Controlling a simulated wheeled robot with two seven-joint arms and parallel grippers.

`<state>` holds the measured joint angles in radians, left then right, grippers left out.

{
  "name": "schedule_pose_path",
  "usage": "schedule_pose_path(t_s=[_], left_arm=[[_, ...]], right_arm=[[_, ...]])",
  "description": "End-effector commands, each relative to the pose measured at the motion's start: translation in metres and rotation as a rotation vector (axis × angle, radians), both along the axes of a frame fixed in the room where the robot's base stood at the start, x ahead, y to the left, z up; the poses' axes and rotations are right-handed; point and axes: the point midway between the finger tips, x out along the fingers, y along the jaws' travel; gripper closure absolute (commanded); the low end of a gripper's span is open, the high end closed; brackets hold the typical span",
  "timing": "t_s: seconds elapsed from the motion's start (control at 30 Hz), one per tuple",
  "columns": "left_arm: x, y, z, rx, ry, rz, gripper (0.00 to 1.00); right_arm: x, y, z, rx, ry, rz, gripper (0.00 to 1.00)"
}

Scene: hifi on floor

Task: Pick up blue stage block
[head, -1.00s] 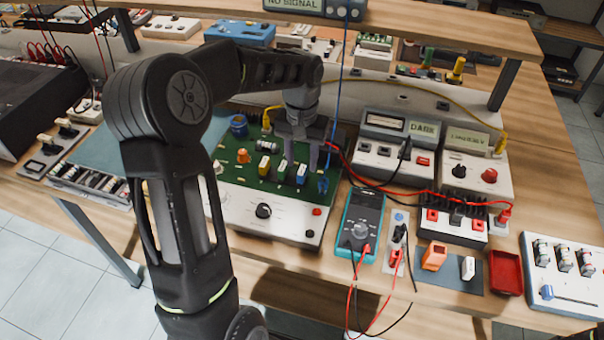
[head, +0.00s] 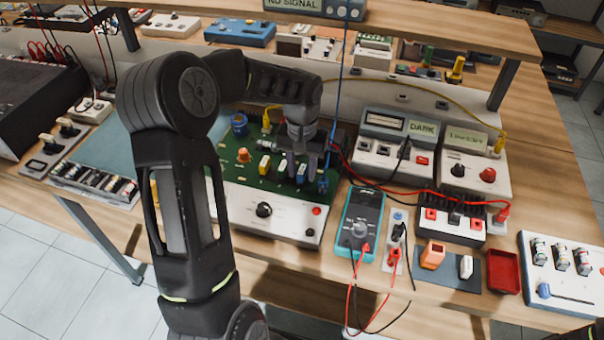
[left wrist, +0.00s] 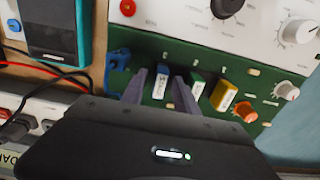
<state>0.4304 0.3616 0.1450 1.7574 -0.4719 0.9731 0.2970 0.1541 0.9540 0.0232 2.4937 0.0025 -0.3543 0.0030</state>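The blue stage block (left wrist: 161,83), with a white label, stands on the green circuit board in the left wrist view. It also shows in the head view (head: 301,173), partly covered by my gripper. My left gripper (head: 302,166) points down over the board, open. In the left wrist view its fingers (left wrist: 160,78) are on either side of the blue block, with small gaps visible. A green block (left wrist: 197,84) stands just beyond one finger, and a yellow block (left wrist: 222,96) stands past it.
A blue connector (left wrist: 119,59) sits near the outer finger. An orange knob (left wrist: 245,112) is on the board. The teal multimeter (head: 361,222) and its red and black leads lie right of the board. A shelf edge and a hanging blue cable are behind the arm.

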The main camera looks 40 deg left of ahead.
Motion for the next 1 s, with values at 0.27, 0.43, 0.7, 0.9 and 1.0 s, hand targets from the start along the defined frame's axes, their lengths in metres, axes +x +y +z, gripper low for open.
schedule_pose_path(t_s=[0.27, 0.43, 0.7, 0.9, 1.0], left_arm=[[0.0, 0.0, 0.0001, 0.0, 0.0, 0.0, 0.88], [0.0, 0.0, 0.0001, 0.0, 0.0, 0.0, 1.0], [0.0, 0.0, 0.0001, 0.0, 0.0, 0.0, 1.0], [0.0001, 0.0, 0.0008, 0.0, 0.0, 0.0, 1.0], [0.0003, 0.0003, 0.0053, 0.001, -0.001, 0.0, 1.0]], right_arm=[[0.0, 0.0, 0.0, 0.0, 0.0, 0.0, 0.64], [0.0, 0.0, 0.0, 0.0, 0.0, 0.0, 0.64], [0.0, 0.0, 0.0001, 0.0, 0.0, 0.0, 0.64], [0.0, 0.0, -0.0001, 0.0, 0.0, 0.0, 0.64], [0.0001, 0.0, -0.0012, 0.0, 0.0, 0.0, 0.64]])
